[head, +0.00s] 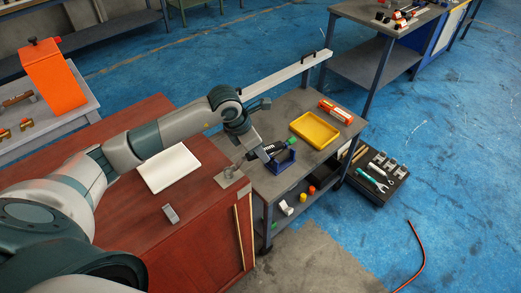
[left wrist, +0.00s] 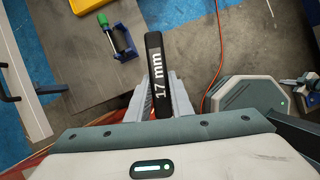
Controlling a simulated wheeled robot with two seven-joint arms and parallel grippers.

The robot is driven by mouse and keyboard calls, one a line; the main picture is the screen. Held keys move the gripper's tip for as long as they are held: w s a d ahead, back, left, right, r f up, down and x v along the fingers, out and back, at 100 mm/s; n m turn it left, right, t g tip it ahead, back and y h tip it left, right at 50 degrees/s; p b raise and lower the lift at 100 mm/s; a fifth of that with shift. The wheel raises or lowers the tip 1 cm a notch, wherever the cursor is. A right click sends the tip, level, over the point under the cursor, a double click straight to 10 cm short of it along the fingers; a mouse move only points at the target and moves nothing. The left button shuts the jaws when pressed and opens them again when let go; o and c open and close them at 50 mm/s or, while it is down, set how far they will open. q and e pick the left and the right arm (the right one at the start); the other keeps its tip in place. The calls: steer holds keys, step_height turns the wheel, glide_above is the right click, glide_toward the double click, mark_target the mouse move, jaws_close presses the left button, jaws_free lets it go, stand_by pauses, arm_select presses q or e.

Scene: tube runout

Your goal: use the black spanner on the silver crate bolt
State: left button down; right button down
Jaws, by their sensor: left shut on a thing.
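The black spanner (left wrist: 155,65), marked "17 mm", stands out between the two fingers of my left gripper (left wrist: 160,95) in the left wrist view. The gripper is shut on its shaft; the spanner's far end points up the picture, away from the wrist. In the head view my left gripper (head: 262,153) hangs over the near edge of the grey cart, beside the blue holder. I cannot make out the spanner there. A small silver fitting (head: 230,173) sits at the right corner of the red-brown crate (head: 205,235), left of the gripper; its bolt is too small to read clearly. My right gripper is out of view.
The grey cart (head: 283,188) carries a blue holder (head: 283,165) with a green-ended part, and a yellow tray (head: 315,130). A white sheet (head: 169,167) and a small grey block (head: 170,213) lie on the crate. A black tool case (head: 375,177) stands on the floor.

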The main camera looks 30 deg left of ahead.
arm_select(q)
steer(key=shift+f+b, duration=0.9)
stand_by(0.3)
steer(key=shift+s+d+m+b, duration=0.25)
steer(key=shift+d+m+b, duration=0.05)
steer(key=shift+m, duration=0.2)
steer(key=shift+s+d+m+g+h+b, duration=0.4)
steer(key=shift+s+d+m+b, duration=0.35)
steer(key=shift+m, duration=0.25)
steer(key=shift+w+a, duration=0.2)
steer(key=shift+a, duration=0.05)
